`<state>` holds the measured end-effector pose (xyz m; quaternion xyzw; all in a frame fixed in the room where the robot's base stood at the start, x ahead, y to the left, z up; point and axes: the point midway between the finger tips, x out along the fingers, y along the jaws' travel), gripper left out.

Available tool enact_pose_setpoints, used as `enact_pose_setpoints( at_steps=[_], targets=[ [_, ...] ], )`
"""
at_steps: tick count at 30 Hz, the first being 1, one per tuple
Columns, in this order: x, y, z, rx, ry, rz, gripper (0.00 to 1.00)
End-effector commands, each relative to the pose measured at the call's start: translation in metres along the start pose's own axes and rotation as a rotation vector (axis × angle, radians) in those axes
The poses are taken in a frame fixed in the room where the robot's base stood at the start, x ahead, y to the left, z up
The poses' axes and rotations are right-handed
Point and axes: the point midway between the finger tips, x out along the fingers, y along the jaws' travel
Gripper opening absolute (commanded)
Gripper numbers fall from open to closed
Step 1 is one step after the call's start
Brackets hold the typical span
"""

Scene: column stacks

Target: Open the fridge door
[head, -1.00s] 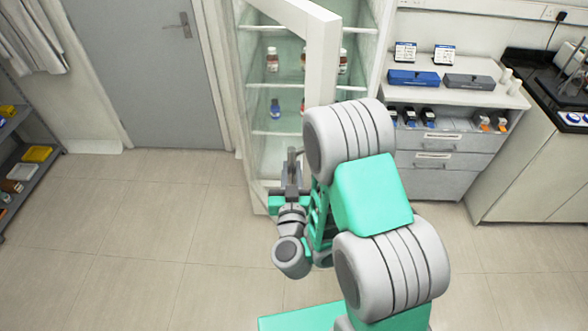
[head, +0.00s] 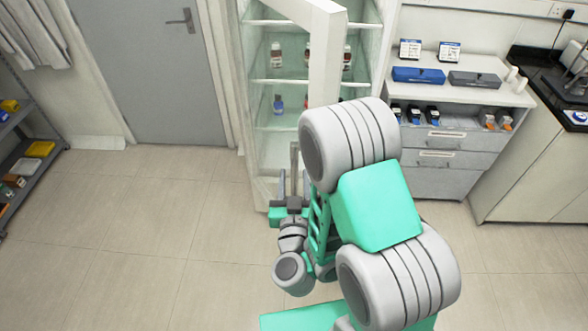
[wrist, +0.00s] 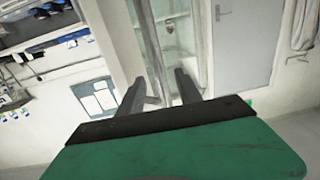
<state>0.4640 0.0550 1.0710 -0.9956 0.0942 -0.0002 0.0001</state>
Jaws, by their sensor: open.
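The white fridge (head: 365,40) stands at the back centre of the head view. Its glass-panelled door (head: 327,65) is partly open, swung out from the left side, and the shelves show through and beside it. My gripper (head: 294,184) is low in front of the door, its two fingers spread apart. A thin grey upright bar (head: 294,160), seemingly the door handle, shows between and above the fingers; contact cannot be told. In the wrist view my open fingers (wrist: 161,90) point towards the door's edge (wrist: 146,40). My arm hides the door's lower right part.
Bottles (head: 276,52) stand on the fridge shelves. A drawer cabinet (head: 440,150) with blue and grey boxes is to the right of the fridge. A closed grey room door (head: 150,70) is to the left. A shelf rack (head: 25,150) stands far left. The floor at left is clear.

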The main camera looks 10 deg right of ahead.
Motion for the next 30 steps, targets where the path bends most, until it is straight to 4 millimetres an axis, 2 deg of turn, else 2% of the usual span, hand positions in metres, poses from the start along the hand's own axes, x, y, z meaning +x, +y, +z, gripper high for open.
enact_pose_setpoints(
  at_steps=[1,7,16,20,23,27,30],
  targets=[
    [-0.012,-0.001,0.004,-0.001,0.000,-0.005,0.41],
    [-0.029,0.000,0.003,0.001,0.002,-0.002,0.41],
    [-0.034,0.000,0.000,0.000,0.000,-0.001,0.41],
    [-0.031,-0.006,-0.004,0.007,0.011,-0.027,0.32],
    [-0.023,-0.038,-0.022,0.032,0.055,-0.154,0.24],
    [-0.018,-0.116,-0.056,0.027,0.096,-0.498,0.13],
    [-0.024,-0.157,-0.061,-0.051,0.026,-0.726,0.04]
  ],
)
